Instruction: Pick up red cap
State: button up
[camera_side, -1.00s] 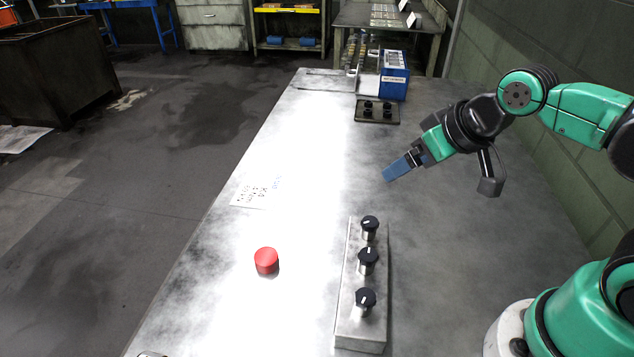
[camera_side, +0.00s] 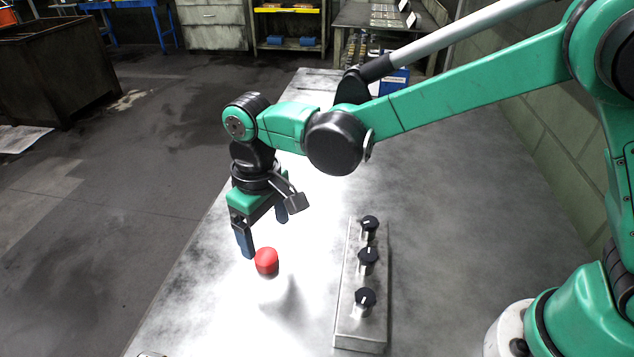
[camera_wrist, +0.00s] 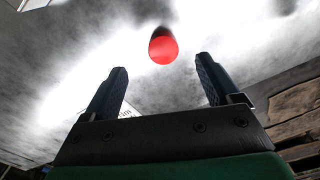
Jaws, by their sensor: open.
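The red cap (camera_side: 266,261) is a short round piece on the pale metal table, left of the block with black knobs. In the wrist view the red cap (camera_wrist: 163,47) shows beyond the fingertips, between their lines and apart from both. My gripper (camera_side: 264,232) points down just behind the cap in the side view, its blue fingers spread and empty. The fingers of my gripper (camera_wrist: 162,78) also stand wide apart in the wrist view. Nothing lies between the pads. I cannot tell the exact height of the fingertips over the table.
A metal block (camera_side: 362,328) with black knobs (camera_side: 367,256) stands to the right of the cap. A blue box (camera_side: 393,80) at the far end is partly hidden by my arm. The table's left edge drops to the floor. The table right of the block is clear.

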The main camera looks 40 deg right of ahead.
aim_at(268, 256)
jog(key=shift+a+f, duration=0.2)
jog(key=shift+f, duration=2.85)
grip_shut()
